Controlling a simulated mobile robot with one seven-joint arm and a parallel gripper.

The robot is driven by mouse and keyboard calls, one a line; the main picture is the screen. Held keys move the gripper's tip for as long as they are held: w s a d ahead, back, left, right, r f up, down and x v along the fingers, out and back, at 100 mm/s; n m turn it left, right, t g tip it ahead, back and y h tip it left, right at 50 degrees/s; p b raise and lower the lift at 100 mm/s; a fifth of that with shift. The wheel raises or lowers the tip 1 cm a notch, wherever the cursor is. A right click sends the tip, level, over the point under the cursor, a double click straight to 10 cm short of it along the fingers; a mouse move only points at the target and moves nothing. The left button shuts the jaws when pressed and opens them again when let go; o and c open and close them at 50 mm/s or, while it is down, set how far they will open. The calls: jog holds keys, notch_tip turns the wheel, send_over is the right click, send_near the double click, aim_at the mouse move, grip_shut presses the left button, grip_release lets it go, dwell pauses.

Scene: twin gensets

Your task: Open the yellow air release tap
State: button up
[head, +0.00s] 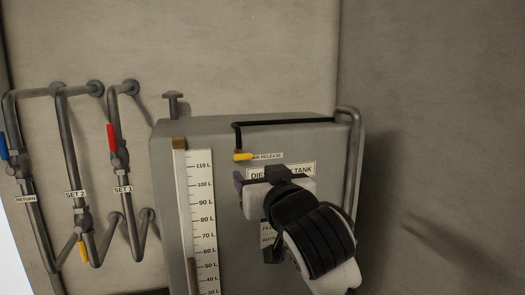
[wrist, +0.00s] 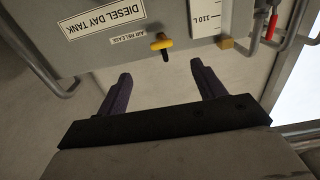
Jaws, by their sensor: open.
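The yellow air release tap (head: 243,156) is a small handle at the lower end of a dark pipe on the diesel day tank (head: 166,240), beside the AIR RELEASE label. In the wrist view, which looks upside down, the tap (wrist: 161,43) shows beyond the fingertips, roughly between the two purple fingers. My gripper (wrist: 160,72) is open and empty, apart from the tap. In the head view my gripper (head: 250,180) is just below and right of the tap; its fingers are partly hidden.
A level gauge (head: 201,215) runs down the tank's front left of my gripper. At left are pipes with a blue handle (head: 3,146), a red handle (head: 111,137) and another yellow handle (head: 83,251). A grey pipe (head: 356,150) bends down the tank's right edge.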

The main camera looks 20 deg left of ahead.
aim_at(244, 158)
jog(key=p+x, duration=0.4)
jog(key=x, duration=0.9)
jog(key=shift+w+a, duration=0.1)
jog(key=shift+a, duration=0.15)
jog(key=shift+c, duration=0.3)
jog(key=c, duration=0.8)
